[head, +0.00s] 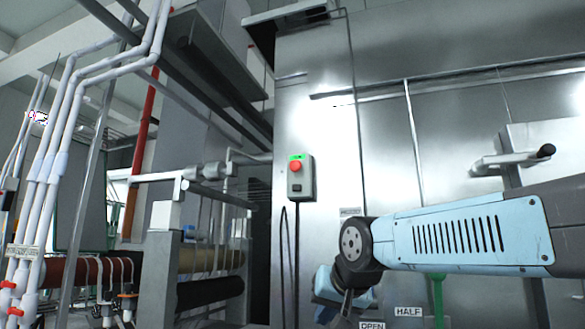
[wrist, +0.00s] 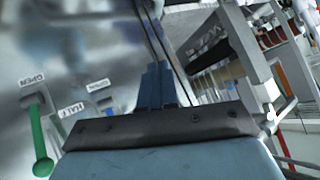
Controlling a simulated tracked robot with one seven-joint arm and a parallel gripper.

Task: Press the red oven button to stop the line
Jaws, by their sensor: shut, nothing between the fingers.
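The red button (head: 296,166) is a round knob on a grey upright control box with a green label at its top. The box is fixed to the steel oven wall, near its left edge, in the middle of the head view. My gripper (wrist: 155,85) shows in the wrist view as two blue fingers pressed together with nothing between them. In the head view the end of my arm is low, below and to the right of the box, apart from the button. The fingertips are not clear there. I cannot make out the button in the wrist view.
Dark cables hang below the control box (head: 299,188). Green-handled levers stand by the OPEN sign (head: 371,325) and HALF sign (head: 408,311), low on the oven. A black-tipped oven handle (head: 515,159) juts out at right. Rollers (head: 210,292) and white pipes (head: 62,160) are at left.

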